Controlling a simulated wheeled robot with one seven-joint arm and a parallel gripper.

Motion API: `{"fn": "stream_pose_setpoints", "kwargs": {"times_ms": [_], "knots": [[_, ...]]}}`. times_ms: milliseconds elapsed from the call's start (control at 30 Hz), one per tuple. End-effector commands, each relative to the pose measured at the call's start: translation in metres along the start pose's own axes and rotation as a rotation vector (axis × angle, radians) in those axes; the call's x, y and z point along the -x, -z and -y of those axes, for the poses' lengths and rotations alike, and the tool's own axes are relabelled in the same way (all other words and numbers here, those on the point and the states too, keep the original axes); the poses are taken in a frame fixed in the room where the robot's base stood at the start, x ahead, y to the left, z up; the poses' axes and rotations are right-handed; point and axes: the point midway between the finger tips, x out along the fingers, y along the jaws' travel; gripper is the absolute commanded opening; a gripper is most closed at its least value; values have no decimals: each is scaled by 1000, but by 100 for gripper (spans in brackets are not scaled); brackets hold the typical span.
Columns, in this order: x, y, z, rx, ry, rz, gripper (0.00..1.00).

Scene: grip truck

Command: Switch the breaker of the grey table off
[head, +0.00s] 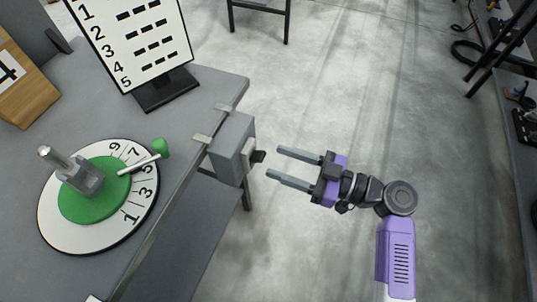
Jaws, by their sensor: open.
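The grey table (215,88) fills the left of the head view. A grey breaker box (232,148) is fixed to its right edge by metal clamps. A small dark switch lever (258,156) sticks out of the box's right side. I cannot tell from its tilt whether it is on or off. My gripper (273,163) is open and empty, just right of the lever. Its two grey fingers point left toward the lever, and a small gap seems to separate them from it.
On the table stand a round numbered dial (85,239) with a green disc and pointer, a numbered sign (135,38) on a black base, and a wooden block (25,88). Open concrete floor (330,90) lies beyond my gripper. Another bench (510,140) stands at the far right.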

Motion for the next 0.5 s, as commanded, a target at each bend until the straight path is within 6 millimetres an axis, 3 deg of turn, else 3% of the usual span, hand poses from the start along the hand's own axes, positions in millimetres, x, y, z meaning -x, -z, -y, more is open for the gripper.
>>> {"fn": "stream_pose_setpoints", "kwargs": {"times_ms": [200,500], "knots": [[-30,0,1,-1,3,0,49],[-41,0,0,-1,-1,1,49]]}}
